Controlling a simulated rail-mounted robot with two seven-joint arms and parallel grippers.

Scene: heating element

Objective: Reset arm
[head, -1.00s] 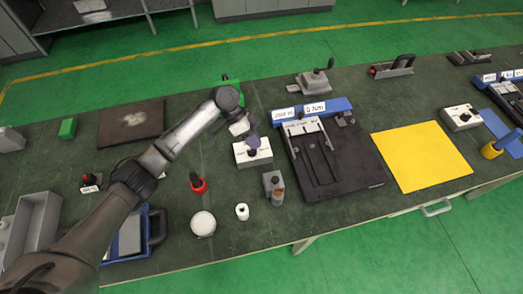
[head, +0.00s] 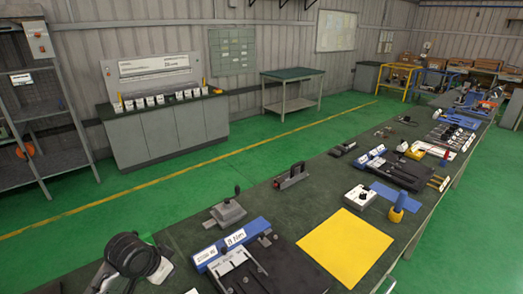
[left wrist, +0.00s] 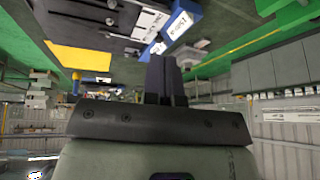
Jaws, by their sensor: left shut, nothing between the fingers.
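My left gripper (left wrist: 163,65) shows in the left wrist view with its two dark fingers together and nothing between them. In the head view only a dark joint of my left arm shows at the lower left corner, and the fingers cannot be made out. The wrist view is upside down, with the workbench along the top. The gripper is apart from the objects on the bench. My right gripper is in neither view.
The long green workbench (head: 300,214) holds a yellow mat (head: 346,248), a black fixture with a blue label block (head: 231,244), a grey clamp device (head: 225,212) and a white switch box (head: 360,197). A green floor aisle (head: 190,200) lies behind it, with grey cabinets (head: 168,132) beyond.

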